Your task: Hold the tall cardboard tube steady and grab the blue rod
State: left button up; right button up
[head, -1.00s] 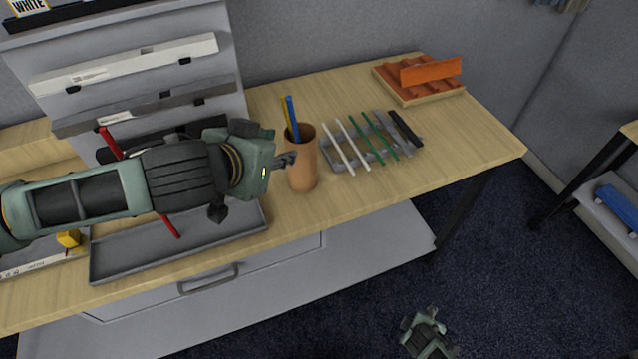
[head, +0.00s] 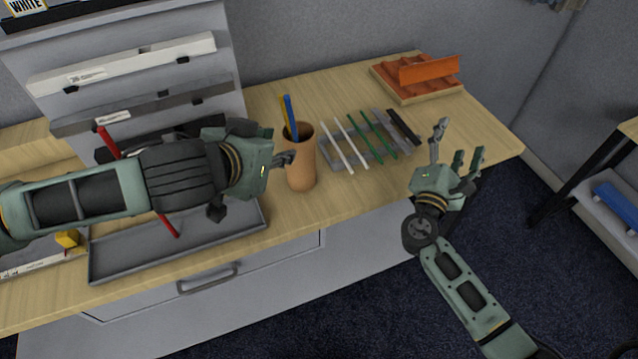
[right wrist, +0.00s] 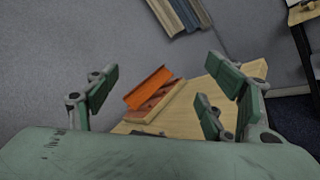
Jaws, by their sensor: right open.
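The tall cardboard tube (head: 303,170) stands upright on the table in the head view. My left gripper (head: 284,160) is at the tube's left side, with a dark finger right against or just in front of the wall. My right gripper (head: 457,150) is open and empty at the table's front right, well to the right of the tube. Its spread fingers also show in the right wrist view (right wrist: 165,100).
A grey rack (head: 376,158) holding white, green and dark rods lies right of the tube. An orange tray (head: 425,92) is at the back right. A grey tray (head: 130,262) lies under my left arm, near a red rod (head: 170,226). Table between rack and orange tray is clear.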

aim_at(309, 173)
jog(key=w+a+n+t+y, duration=0.2)
jog(key=a+n+t+y, duration=0.1)
jog(key=a+n+y, duration=1.05)
jog(key=s+a+f+n+g+y, duration=0.1)
jog(key=s+a+f+n+y, duration=0.1)
jog(key=a, duration=0.3)
jog(key=s+a+f+n+g+y, duration=0.1)
jog(key=a+f+n+g+y, duration=0.1)
jog(key=a, duration=0.4)
jog(key=s+a+f+n+g+y, duration=0.1)
jog(key=s+a+f+n+y, duration=0.1)
jog(key=a, duration=0.4)
jog(key=shift+s+a+f+n+y, duration=0.1)
jog(key=shift+s+f+n+y, duration=0.1)
jog(key=shift+f+n, duration=0.2)
jog(key=shift+s+a+f+n+y, duration=0.1)
jog(key=shift+s+f+n, duration=0.05)
jog(key=shift+f+n, duration=0.15)
jog(key=shift+w+a+f, duration=0.1)
jog(key=shift+w+a, duration=0.05)
jog(key=shift+a, duration=0.1)
jog(key=x, duration=0.7)
jog(key=shift+w+f, duration=0.1)
jog(key=shift+f, duration=0.05)
jog(key=shift+c, duration=0.5)
jog(key=c, duration=1.1)
